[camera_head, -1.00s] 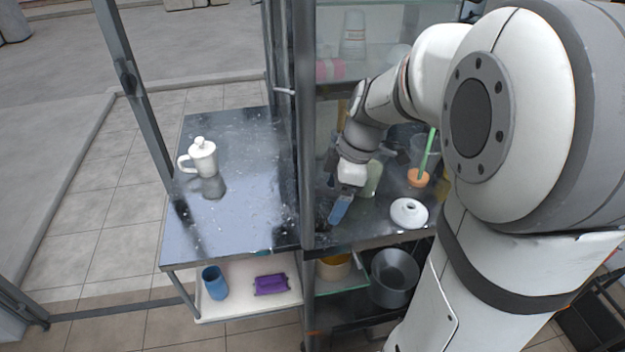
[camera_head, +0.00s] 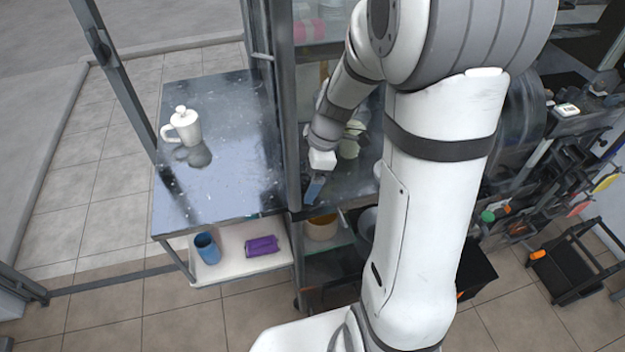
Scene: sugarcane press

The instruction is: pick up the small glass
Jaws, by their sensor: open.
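A small pale green glass (camera_head: 349,147) stands on the dark shelf inside the cabinet, partly hidden by my arm. I cannot tell for certain whether this is the small glass. My gripper (camera_head: 313,190) points down near the shelf's front left corner, next to the metal post. It is in front of the pale green glass and apart from it. Its blue-grey tip shows, but the gap between the fingers is too small to see. The gripper is open and I see nothing held in it.
Below are a blue cup (camera_head: 206,248) and a purple object (camera_head: 262,246). The metal post (camera_head: 287,120) is close to my gripper. My arm hides much of the cabinet's right side.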

